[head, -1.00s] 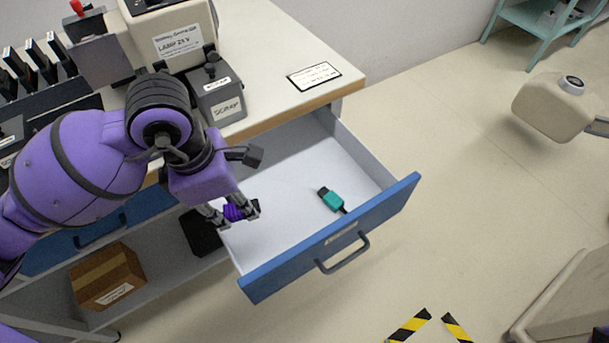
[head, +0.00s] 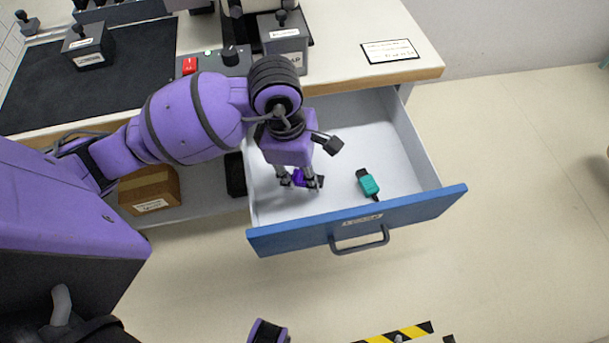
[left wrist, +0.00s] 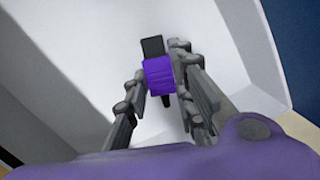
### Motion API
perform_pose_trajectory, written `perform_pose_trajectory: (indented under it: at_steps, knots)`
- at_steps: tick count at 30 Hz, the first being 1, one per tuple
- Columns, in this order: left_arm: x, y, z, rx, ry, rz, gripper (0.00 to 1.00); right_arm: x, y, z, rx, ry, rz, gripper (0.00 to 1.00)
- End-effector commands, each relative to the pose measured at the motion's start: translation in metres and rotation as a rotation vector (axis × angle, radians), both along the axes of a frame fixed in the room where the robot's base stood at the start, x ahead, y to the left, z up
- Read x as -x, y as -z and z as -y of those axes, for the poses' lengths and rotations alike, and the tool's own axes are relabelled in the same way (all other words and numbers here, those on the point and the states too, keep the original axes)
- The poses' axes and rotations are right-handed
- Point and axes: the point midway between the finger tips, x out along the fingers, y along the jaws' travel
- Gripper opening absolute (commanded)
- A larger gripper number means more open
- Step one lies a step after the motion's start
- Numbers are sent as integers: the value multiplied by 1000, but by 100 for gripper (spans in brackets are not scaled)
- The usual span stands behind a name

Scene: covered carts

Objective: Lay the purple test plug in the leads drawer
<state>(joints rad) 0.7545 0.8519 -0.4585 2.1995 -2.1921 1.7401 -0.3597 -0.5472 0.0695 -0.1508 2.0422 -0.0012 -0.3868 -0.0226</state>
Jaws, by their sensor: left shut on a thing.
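The purple test plug (head: 299,177), a purple block with dark ends, is between the fingers of my left gripper (head: 301,182). In the left wrist view the plug (left wrist: 158,77) sits between both fingers (left wrist: 162,82), one black end sticking out past them. The leads drawer (head: 420,214) is pulled open, with a blue front and a pale inside. My left gripper is over the left part of the drawer, inside its walls as seen from above. I cannot tell whether the plug touches the drawer floor. My right gripper is not in view.
A teal plug (head: 368,184) lies in the drawer, right of my gripper. The cart top (head: 345,62) overhangs the drawer's back and carries grey boxes and a card. A cardboard box (head: 150,190) is on the lower shelf. Floor to the right is clear.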

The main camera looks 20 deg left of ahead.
Motion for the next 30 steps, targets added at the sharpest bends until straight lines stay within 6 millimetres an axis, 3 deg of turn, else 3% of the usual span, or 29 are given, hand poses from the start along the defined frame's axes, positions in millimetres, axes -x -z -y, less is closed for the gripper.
perform_pose_trajectory:
  at_steps: [8, 23, 24, 27, 30]
  knots:
    - [1, 34, 0, 1, -2, -2, 0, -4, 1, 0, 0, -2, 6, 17]
    - [1, 44, 0, -1, 0, -1, 0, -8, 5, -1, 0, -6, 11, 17]
    - [1, 44, 0, -1, 0, -1, 27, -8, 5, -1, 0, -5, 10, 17]
    - [0, 43, 0, 0, 0, 0, 41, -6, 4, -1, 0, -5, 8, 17]
    - [0, 43, 0, 0, 0, 0, 42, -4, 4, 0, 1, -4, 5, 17]
